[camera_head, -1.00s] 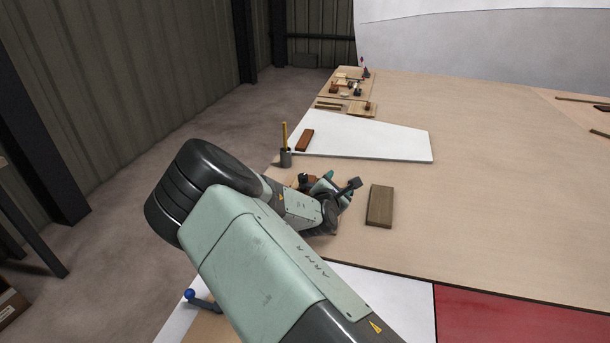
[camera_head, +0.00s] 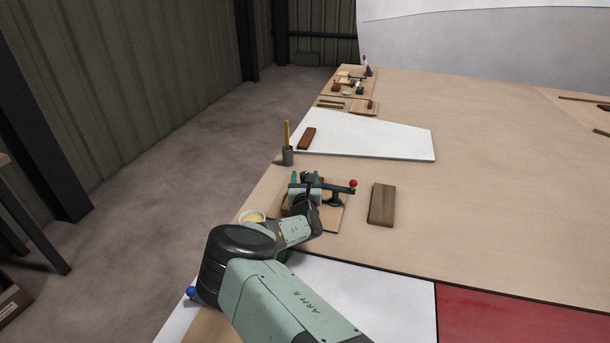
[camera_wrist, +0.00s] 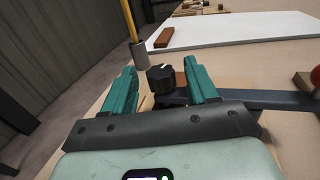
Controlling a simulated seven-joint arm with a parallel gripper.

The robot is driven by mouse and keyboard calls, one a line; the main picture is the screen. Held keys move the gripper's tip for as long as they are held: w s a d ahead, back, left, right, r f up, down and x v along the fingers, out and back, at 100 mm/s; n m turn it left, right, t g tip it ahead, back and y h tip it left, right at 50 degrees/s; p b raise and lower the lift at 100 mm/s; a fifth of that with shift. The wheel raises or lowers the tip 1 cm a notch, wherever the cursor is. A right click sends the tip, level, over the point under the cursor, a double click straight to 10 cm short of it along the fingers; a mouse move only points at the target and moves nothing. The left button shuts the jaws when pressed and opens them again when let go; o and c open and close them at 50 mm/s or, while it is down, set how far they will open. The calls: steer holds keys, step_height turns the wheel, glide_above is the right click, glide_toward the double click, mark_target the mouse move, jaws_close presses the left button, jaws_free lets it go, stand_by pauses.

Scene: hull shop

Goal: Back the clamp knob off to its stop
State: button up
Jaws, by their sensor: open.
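The clamp knob (camera_wrist: 160,78) is black and ribbed, with a pale mark on top. In the wrist view it shows between the two teal fingers of my gripper (camera_wrist: 160,82), with a gap on each side. The knob also shows small in the head view (camera_head: 307,176). The clamp's dark bar (camera_head: 338,188) runs right from there to a red ball (camera_head: 353,183); the bar (camera_wrist: 275,99) also shows in the wrist view. My gripper (camera_head: 307,179) is open and holds nothing. Its body hides the lower part of the clamp.
The clamp stands on a wooden board (camera_head: 331,220). A brown block (camera_head: 381,204) lies to its right. A grey cup (camera_head: 288,156) with a yellow stick stands behind, beside a white panel (camera_head: 385,138) with a red-brown block. A yellowish bowl (camera_head: 252,216) is at the left edge.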

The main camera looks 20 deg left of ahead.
steer(key=shift+x, duration=1.1)
steer(key=c, duration=1)
